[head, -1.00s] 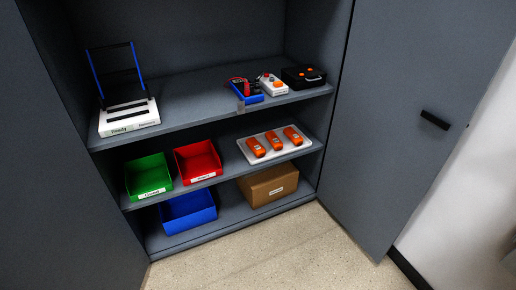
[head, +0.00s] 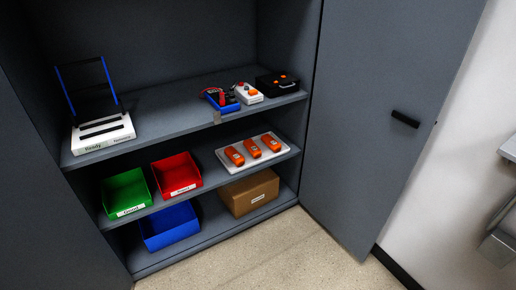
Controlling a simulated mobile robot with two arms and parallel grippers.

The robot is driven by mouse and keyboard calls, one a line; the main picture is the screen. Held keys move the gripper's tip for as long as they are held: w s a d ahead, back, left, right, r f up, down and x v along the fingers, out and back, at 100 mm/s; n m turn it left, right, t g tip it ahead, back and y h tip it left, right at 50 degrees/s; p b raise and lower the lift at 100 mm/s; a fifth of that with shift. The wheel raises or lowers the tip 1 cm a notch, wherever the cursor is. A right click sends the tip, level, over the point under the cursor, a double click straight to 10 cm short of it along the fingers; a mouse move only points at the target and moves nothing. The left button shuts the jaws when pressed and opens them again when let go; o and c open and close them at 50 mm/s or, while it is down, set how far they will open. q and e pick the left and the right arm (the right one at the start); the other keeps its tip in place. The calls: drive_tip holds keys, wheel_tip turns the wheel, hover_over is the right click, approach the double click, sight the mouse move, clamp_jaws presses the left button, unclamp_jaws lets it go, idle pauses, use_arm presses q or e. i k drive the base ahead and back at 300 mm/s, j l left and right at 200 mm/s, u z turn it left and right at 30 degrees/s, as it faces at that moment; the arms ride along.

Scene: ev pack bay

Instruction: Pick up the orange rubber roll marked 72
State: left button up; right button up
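Several orange rolls lie side by side on a white tray (head: 222,158) on the middle shelf of the open cabinet. They are a left roll (head: 234,156), a middle roll (head: 252,148) and a right roll (head: 271,143). Each has a small mark on it, too small to read, so I cannot tell which one is marked 72. Neither of my grippers is in the head view.
Green (head: 125,190) and red (head: 176,174) bins share the middle shelf. A blue bin (head: 170,226) and cardboard box (head: 249,192) stand below. Devices and a white-based rack (head: 103,136) stand on the upper shelf. The open right door (head: 385,110) flanks the cabinet. Floor in front is clear.

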sight(269, 141)
drive_tip(key=z, duration=0.3)
drive_tip(key=i+j+z, duration=0.15)
drive_tip(key=i+z, duration=0.3)
drive_tip(key=i+j+z, duration=0.25)
drive_tip(key=z, duration=0.2)
